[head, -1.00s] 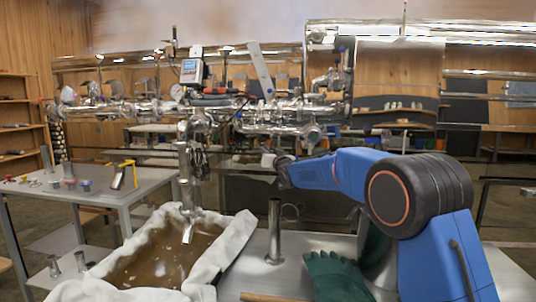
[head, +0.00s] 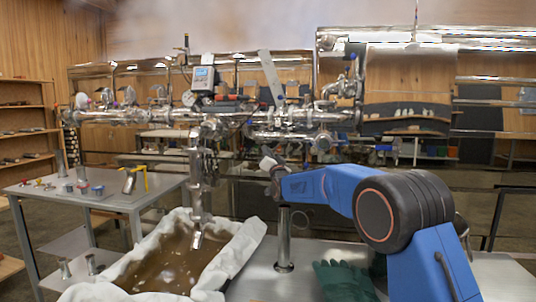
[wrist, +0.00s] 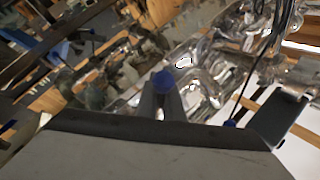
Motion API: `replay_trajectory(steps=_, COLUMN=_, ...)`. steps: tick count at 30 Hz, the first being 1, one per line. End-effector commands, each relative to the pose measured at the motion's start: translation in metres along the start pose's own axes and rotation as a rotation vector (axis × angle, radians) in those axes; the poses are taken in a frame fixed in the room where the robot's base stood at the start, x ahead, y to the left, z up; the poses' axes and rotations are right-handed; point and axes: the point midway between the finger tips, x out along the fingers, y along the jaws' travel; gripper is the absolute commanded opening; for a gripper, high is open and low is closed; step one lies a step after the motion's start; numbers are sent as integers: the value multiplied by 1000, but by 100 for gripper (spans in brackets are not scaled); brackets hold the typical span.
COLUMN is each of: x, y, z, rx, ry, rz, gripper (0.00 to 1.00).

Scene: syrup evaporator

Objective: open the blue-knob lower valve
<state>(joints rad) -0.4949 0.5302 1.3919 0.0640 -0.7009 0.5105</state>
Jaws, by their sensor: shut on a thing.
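How far the valve is turned cannot be told.
A cloth-lined tub of brown liquid (head: 160,262) stands below a spout (head: 197,240). An upright metal tube (head: 284,240) and green gloves (head: 342,280) are on the metal table near my arm. A side table (head: 110,195) with small parts is at left.

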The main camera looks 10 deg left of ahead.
Motion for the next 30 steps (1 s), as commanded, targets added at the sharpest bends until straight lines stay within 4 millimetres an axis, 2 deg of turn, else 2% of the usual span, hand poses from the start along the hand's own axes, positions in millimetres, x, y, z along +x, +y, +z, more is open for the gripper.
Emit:
replay_trajectory(steps=8, x=0, y=0, z=-1, rx=0, ry=0, rz=0, gripper=0)
replay_trajectory(steps=9, x=0, y=0, z=-1, rx=0, ry=0, rz=0, gripper=17)
replay_trajectory(steps=10, x=0, y=0, z=-1, rx=0, ry=0, rz=0, gripper=24)
replay_trajectory(steps=11, x=0, y=0, z=0, rx=0, ry=0, rz=0, gripper=25)
replay_trajectory(steps=23, x=-2, y=3, z=0, rx=-29, ry=-19, rz=1, gripper=25)
replay_trajectory(steps=30, x=-12, y=19, z=0, rx=-200, ry=-132, rz=2, gripper=25)
